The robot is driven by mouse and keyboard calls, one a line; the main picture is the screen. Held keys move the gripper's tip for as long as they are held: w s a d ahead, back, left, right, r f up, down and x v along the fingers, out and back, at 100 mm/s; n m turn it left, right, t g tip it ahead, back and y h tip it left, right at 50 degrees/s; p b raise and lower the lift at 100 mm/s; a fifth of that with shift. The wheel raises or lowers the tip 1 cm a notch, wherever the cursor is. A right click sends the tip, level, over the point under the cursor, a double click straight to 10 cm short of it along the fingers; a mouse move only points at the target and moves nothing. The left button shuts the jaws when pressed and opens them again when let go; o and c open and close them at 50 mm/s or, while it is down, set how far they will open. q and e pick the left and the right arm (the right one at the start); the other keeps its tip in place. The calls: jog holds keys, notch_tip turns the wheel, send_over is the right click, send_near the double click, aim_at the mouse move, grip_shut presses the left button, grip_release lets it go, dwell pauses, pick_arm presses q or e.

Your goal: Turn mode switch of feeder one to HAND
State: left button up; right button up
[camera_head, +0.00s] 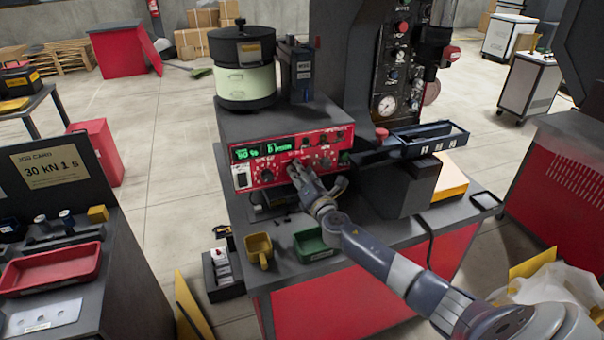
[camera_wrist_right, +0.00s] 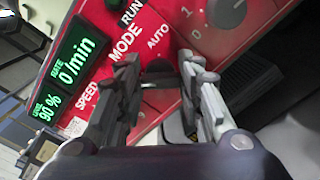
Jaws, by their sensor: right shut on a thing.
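Feeder one's red control panel (camera_head: 280,178) is on the grey box under the feeder bowl (camera_head: 246,82) in the head view. Its green display (camera_wrist_right: 78,65) reads rate 0 /min and level 90 % in the right wrist view. My right gripper (camera_head: 295,168) is at the panel's lower middle. Its fingers (camera_wrist_right: 158,82) are shut on the dark mode switch (camera_wrist_right: 158,68), below the MODE label. RUN and AUTO labels show near it. The fingers hide most of the switch, so I cannot tell its setting. My left gripper is not in view.
A speed knob (camera_head: 266,176) is left of my gripper, and another knob (camera_wrist_right: 226,10) is beyond the fingers. A green bin (camera_head: 312,246) and a yellow bin (camera_head: 258,250) stand on the bench below the panel. A dark tray (camera_head: 430,138) is to the right.

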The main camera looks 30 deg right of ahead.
dwell(0.3)
jog(key=o, duration=1.1)
jog(key=v, duration=1.2)
jog(key=shift+d+f, duration=0.1)
jog(key=shift+s, duration=0.1)
